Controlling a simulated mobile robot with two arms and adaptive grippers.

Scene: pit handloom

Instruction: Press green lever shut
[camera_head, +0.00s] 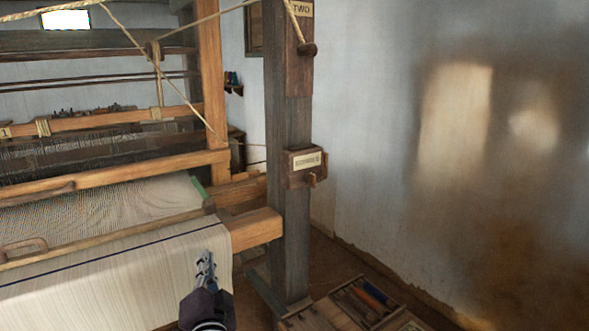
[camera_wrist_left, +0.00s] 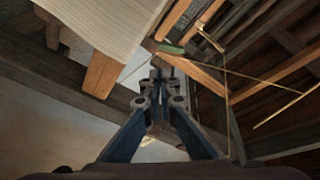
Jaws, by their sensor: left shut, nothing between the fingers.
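A small green lever (camera_head: 199,187) shows at the right end of the loom's cloth, beside the wooden side beam. In the left wrist view the green piece (camera_wrist_left: 170,47) lies just beyond my fingertips, at the corner of the cloth and the timber. My left gripper (camera_head: 206,258) is shut and empty, in front of the cloth and below the lever in the head view. In the left wrist view its fingers (camera_wrist_left: 160,80) are together and apart from the lever. I cannot tell how far the lever is open. My right gripper is not in view.
White cloth (camera_head: 110,275) covers the loom's front. A light beam end (camera_head: 256,229) juts out right of my gripper, against a dark post (camera_head: 288,130) carrying a small labelled box (camera_head: 305,165). A tray of tools (camera_head: 362,302) lies low on the right. Ropes hang above.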

